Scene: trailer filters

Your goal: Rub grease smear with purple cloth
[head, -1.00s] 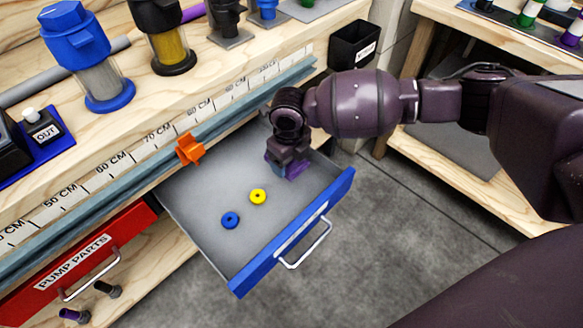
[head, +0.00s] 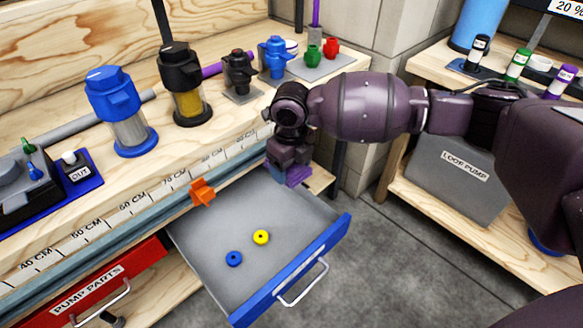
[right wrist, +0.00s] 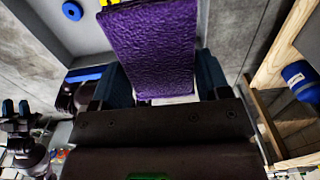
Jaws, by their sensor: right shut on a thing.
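The purple cloth (right wrist: 150,45) fills the upper middle of the right wrist view, hanging between the fingers. My right gripper (head: 288,172) is shut on the cloth, and a corner of the cloth (head: 299,177) shows below it in the head view. The gripper is above the back right part of the open drawer (head: 215,268), close to the bench's front edge. I cannot make out a grease smear in either view.
The drawer holds a blue ring (head: 234,258) and a yellow ring (head: 261,237). An orange knob-like part (head: 202,192) is at the bench edge. Filter housings, including a blue one (head: 126,125) and a black one (head: 184,95), stand on the bench. A grey box (head: 452,175) is on the right shelf.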

